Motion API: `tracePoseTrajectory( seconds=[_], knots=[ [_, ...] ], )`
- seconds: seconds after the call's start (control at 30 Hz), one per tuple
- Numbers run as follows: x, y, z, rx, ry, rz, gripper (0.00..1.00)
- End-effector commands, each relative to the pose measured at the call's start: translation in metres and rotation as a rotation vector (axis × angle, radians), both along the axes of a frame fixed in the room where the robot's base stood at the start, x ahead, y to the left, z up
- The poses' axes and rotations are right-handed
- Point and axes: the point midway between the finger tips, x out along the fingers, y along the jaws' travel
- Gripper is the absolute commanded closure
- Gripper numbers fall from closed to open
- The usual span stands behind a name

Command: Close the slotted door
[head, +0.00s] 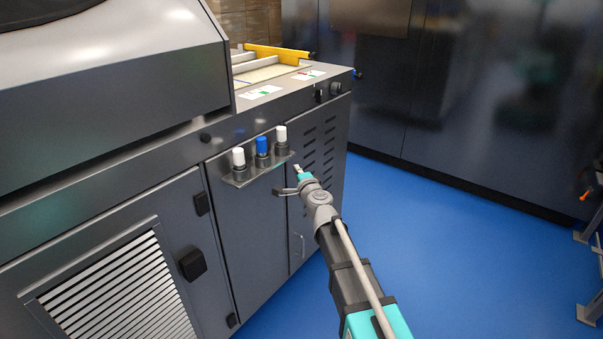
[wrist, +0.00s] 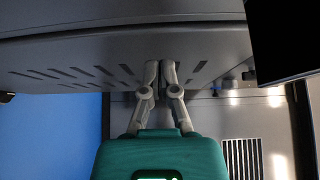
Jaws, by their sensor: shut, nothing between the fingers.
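The slotted door (head: 325,145) is the dark grey panel with rows of slots at the right end of the cabinet front. It looks nearly in line with that front; I cannot tell whether a small gap remains. Its pull handle (head: 300,246) is low on its left side. My gripper (head: 297,168) is in front of the door and hides part of it. In the wrist view, my gripper (wrist: 160,66) is shut and empty, with its fingertips at the slotted panel (wrist: 95,72). I cannot tell if they touch it.
A shelf (head: 240,180) with two white-capped bottles and a blue-capped bottle (head: 262,150) juts out just left of my gripper. A plain door (head: 245,225) and a louvred grille (head: 120,295) are further left.

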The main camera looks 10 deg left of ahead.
Motion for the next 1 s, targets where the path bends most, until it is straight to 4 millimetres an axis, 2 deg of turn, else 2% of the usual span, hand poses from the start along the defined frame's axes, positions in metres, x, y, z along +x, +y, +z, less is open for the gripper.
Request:
tracePoseTrajectory(
  seconds=[0.47, 0.87, 1.0],
  knots=[
    [-0.002, -0.007, 0.000, 0.000, 0.000, -0.002, 1.00],
    [-0.015, -0.042, 0.000, 0.000, 0.000, -0.003, 1.00],
    [-0.026, -0.027, 0.000, 0.000, 0.000, -0.001, 1.00]
  ],
)
